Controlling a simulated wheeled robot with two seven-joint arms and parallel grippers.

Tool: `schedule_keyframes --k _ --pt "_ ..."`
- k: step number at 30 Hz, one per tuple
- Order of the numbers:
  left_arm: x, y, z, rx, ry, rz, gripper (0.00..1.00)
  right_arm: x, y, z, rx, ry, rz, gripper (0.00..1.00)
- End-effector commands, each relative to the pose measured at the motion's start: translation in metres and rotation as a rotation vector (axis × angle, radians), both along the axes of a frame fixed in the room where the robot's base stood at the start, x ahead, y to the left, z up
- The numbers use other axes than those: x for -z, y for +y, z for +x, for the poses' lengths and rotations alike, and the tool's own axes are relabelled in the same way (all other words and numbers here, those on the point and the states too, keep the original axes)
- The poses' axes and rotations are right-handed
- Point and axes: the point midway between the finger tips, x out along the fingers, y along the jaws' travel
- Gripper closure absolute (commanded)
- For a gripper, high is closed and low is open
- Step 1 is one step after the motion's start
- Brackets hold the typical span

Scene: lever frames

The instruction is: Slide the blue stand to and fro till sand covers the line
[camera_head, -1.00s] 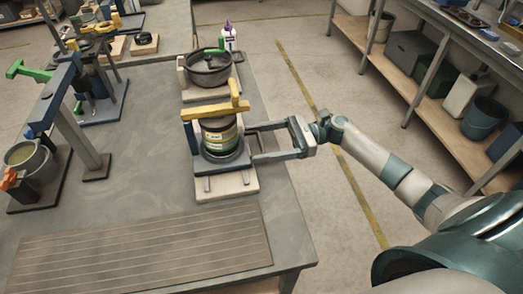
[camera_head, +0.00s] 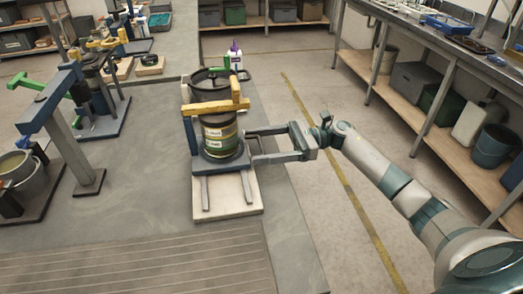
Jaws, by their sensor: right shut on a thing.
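The blue stand (camera_head: 195,137) sits on a pale base board (camera_head: 236,192) with two dark rails showing in front of it. It holds an upright dark green jar (camera_head: 222,146) with pale labels, under a yellow bar (camera_head: 216,107). My right gripper (camera_head: 249,146) reaches in from the right and is shut on the stand's right side, beside the jar. The exact contact is partly hidden. I cannot make out sand or a line on the jar at this size. My left gripper is out of view.
A dark pot (camera_head: 212,78) stands close behind the jar, partly hidden, with a purple-capped bottle (camera_head: 235,58) beyond. A slatted mat (camera_head: 140,268) lies in front; the tabletop left of the board is clear.

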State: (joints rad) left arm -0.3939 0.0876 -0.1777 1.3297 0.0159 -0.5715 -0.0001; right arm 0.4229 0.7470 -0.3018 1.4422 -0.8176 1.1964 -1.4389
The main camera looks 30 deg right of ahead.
Motion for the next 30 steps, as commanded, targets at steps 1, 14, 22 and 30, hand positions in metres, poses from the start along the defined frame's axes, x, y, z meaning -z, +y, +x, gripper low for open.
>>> schedule_keyframes --k 1,14,22,30 --pt "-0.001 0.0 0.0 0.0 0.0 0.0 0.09 -0.002 -0.003 0.004 0.013 -0.003 -0.002 0.62" --pt "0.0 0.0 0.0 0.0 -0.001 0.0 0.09 -0.003 -0.003 0.004 0.014 -0.003 0.0 0.15" --pt "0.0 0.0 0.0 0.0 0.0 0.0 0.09 -0.002 -0.002 0.003 0.011 -0.003 0.0 0.15" --pt "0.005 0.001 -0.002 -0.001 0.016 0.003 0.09 -0.001 -0.014 0.0 0.011 -0.002 0.0 0.15"
